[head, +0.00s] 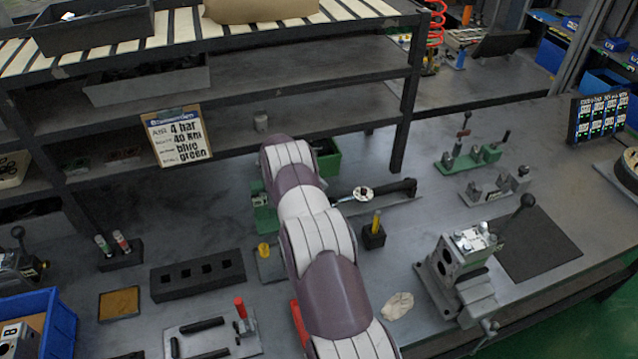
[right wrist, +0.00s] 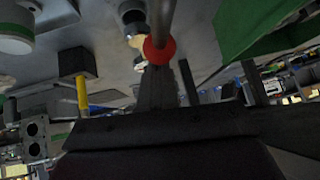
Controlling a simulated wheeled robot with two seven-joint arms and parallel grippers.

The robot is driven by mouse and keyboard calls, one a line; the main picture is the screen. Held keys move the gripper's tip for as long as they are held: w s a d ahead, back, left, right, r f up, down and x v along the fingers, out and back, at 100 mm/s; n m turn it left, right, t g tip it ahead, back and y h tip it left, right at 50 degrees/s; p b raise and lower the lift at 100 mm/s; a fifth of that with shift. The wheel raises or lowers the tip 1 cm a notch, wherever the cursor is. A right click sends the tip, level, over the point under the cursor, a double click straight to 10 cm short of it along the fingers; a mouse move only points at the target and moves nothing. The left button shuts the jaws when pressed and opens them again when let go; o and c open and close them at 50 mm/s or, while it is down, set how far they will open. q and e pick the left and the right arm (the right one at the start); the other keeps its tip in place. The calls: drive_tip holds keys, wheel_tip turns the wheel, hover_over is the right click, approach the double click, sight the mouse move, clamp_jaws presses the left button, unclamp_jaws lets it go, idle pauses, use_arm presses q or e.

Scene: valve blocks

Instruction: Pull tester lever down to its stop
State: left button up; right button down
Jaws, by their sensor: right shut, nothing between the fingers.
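In the right wrist view, a grey rod with a red ball knob (right wrist: 160,50) comes down from the top edge; it looks like the tester lever. My right gripper (right wrist: 171,70) is shut and empty, its dark fingers right at the knob. I cannot tell whether they touch it. In the head view my right arm reaches up the middle of the bench and hides the lever and most of the gripper. Part of a green fixture (head: 263,212) shows left of the arm. My left gripper is not in view.
A black block (head: 373,238) with an upright yellow handle stands right of my arm. A dial tool with a black handle (head: 398,188) lies behind it. A valve block (head: 450,262) stands further right. A green bin (head: 328,160) is beyond the arm.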

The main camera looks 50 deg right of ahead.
drive_tip(key=s+d+r+p, duration=0.1)
drive_tip(key=s+r, duration=0.1)
drive_tip(key=r, duration=0.4)
drive_tip(key=s+d+r+p, duration=0.1)
drive_tip(key=s+r, duration=0.1)
drive_tip(key=r, duration=0.5)
drive_tip(key=shift+d, duration=0.25)
drive_tip(key=shift+r, duration=0.1)
